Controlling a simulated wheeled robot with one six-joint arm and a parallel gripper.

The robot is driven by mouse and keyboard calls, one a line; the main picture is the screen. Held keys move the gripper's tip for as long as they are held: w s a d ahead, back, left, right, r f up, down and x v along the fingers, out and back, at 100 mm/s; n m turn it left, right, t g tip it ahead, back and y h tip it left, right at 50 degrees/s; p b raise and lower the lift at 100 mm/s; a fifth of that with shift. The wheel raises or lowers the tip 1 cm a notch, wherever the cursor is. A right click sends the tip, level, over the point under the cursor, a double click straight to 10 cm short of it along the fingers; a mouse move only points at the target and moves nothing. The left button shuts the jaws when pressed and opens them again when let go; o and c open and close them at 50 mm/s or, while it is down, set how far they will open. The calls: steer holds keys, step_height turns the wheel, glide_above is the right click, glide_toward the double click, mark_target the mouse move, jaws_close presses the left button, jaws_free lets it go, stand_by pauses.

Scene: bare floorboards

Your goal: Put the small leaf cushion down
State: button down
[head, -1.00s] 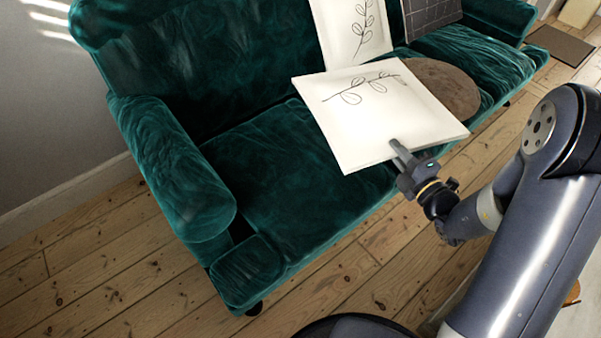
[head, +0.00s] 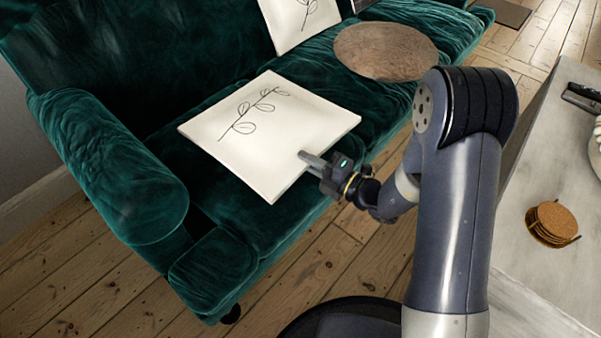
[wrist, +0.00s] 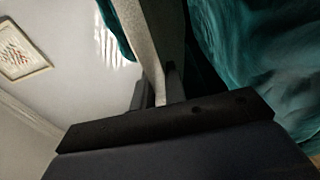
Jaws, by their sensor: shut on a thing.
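The small leaf cushion (head: 262,135) is a white square with a dark leaf sprig drawn on it. My gripper (head: 306,158) is shut on its near right edge. The cushion lies roughly flat over the seat of the green velvet sofa (head: 215,88); I cannot tell whether it touches the seat. In the wrist view the cushion's edge (wrist: 148,35) runs up between my gripper's fingers (wrist: 155,95), with green velvet (wrist: 250,60) to the right.
A second white leaf cushion (head: 292,22) leans on the sofa back. A round brown cushion (head: 385,52) lies on the seat to the right. A grey table (head: 530,190) at right holds cork coasters (head: 552,222). The seat's left part is clear.

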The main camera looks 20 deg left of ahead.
steer(key=shift+f+b, duration=1)
steer(key=shift+f, duration=1.6)
steer(key=shift+f, duration=0.1)
steer(key=c, duration=1.5)
jaws_free()
steer(key=shift+f, duration=0.1)
steer(key=shift+o, duration=0.2)
steer(key=shift+r, duration=0.25)
steer(key=p+v, duration=0.3)
steer(key=v, duration=0.9)
steer(key=shift+f, duration=0.1)
